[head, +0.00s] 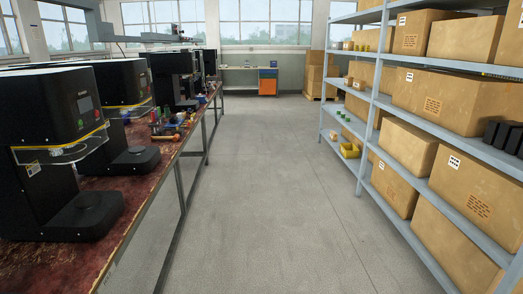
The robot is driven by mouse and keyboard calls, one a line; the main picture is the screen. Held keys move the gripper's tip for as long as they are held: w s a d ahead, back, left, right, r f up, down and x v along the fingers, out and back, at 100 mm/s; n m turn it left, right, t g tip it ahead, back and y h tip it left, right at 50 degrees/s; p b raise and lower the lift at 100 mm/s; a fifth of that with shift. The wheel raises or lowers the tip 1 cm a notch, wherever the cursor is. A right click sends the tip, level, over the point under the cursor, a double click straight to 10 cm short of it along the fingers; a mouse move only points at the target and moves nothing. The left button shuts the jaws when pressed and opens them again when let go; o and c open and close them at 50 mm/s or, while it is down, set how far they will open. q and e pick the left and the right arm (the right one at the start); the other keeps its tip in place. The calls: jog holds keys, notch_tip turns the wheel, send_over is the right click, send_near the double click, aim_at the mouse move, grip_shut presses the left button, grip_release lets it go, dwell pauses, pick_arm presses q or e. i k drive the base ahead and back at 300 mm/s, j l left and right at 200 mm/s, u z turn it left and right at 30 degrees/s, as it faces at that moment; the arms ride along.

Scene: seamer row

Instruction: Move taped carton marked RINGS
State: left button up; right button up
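Several brown cardboard cartons stand on the grey shelving rack on the right, such as a large one on the middle shelf (424,101) and one lower down (472,196). Some carry white labels or dark print, too small to read. I cannot tell which one, if any, is marked RINGS. More cartons (315,75) are stacked at the far end of the aisle. Neither of my grippers shows in the head view.
A long bench (75,215) with black machines (55,130) and small coloured parts runs along the left. The rack (372,110) lines the right. The grey floor (265,180) between them is clear. A desk (238,82) with an orange and blue cabinet (268,82) stands far ahead.

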aim_at(358, 85)
jog(key=i, duration=0.9)
jog(key=i+z, duration=0.1)
jog(key=i, duration=1.75)
jog(key=i+j, duration=0.1)
jog(key=i, duration=0.85)
jog(key=i+z, duration=0.1)
jog(key=i, duration=0.8)
jog(key=i+j, duration=0.2)
jog(key=i, duration=0.7)
jog(key=i+l+z, duration=0.1)
jog(key=i+z, duration=0.15)
jog(key=i, duration=0.25)
jog(key=i+z, duration=0.2)
jog(key=i, duration=0.3)
jog(key=i+z, duration=0.25)
jog(key=i, duration=0.25)
jog(key=i+j+z, duration=0.2)
jog(key=i, duration=0.25)
jog(key=i+j+z, duration=0.25)
jog(key=i, duration=0.25)
jog(key=i+j+z, duration=0.2)
jog(key=i, duration=0.25)
jog(key=j, duration=0.1)
